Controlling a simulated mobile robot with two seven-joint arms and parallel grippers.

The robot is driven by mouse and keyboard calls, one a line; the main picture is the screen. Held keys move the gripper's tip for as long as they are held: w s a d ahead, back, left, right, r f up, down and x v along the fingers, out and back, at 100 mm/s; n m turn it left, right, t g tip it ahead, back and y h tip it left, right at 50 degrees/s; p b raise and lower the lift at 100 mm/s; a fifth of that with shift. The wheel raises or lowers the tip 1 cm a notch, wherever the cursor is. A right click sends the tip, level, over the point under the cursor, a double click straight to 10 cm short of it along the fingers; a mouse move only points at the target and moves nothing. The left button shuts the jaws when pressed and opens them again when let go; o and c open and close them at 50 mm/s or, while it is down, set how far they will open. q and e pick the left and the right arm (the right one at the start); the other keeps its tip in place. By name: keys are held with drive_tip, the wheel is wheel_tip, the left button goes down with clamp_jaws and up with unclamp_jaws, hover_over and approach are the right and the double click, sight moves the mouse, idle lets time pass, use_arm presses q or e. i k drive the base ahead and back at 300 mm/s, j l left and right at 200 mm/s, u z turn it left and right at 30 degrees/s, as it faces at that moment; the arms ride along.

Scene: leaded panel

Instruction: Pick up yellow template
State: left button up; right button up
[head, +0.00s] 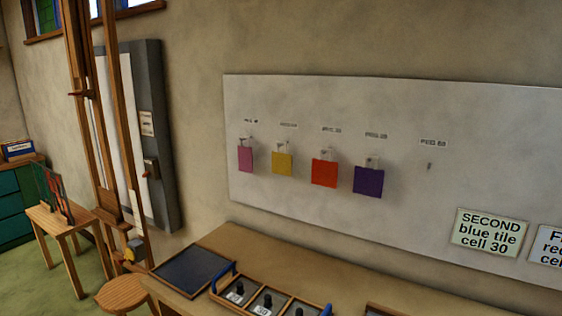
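The yellow template (282,163) hangs from a peg on the white wall board (400,100), second from the left in a row. A pink template (245,159) hangs to its left. A red template (324,173) and a purple template (368,180) hang to its right. A small paper label is above each one. The last peg (429,166) on the right is bare. Neither of my grippers shows in the head view.
A wooden bench (235,240) runs below the board, with a dark panel (192,270) and a compartmented tray (222,293) on it. A round stool (122,293), an easel (108,205) and a small table (48,215) stand at the left. Printed cards (488,232) are on the board at right.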

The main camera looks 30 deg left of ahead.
sight(281, 163)
drive_tip(key=j+u, duration=0.1)
drive_tip(key=j, duration=0.35)
drive_tip(key=i+j+u, duration=0.15)
drive_tip(key=j, duration=0.3)
drive_tip(key=i+j+u, duration=0.1)
drive_tip(key=j, duration=0.35)
drive_tip(key=i+j+u, duration=0.15)
drive_tip(key=j, duration=0.3)
drive_tip(key=i+j+u, duration=0.1)
drive_tip(key=j, duration=0.35)
